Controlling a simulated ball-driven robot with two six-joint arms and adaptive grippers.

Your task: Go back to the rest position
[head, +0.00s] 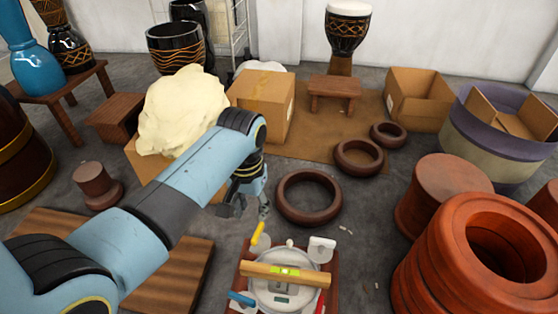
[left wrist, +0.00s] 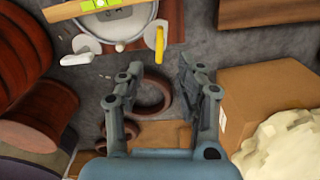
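My left gripper (head: 243,210) hangs above the floor just beyond the low work stand. Its two fingers are spread apart with nothing between them, also in the left wrist view (left wrist: 157,72). A yellow-handled tool (head: 259,233) lies at the stand's far edge, close to the fingertips in the picture; the wrist view shows the yellow handle (left wrist: 160,42) apart from the fingers. A wooden spirit level (head: 255,273) with a green vial lies across a round pale drum head or dish (head: 283,299). My right gripper is not in view.
Brown rings (head: 308,197) lie on the floor beyond the gripper. A cardboard box (head: 275,100) and a pale lumpy mass (head: 181,110) stand behind my left arm. Orange-red turned rings (head: 430,275) crowd the right front. A blue-handled tool (head: 241,299) lies at the stand's left.

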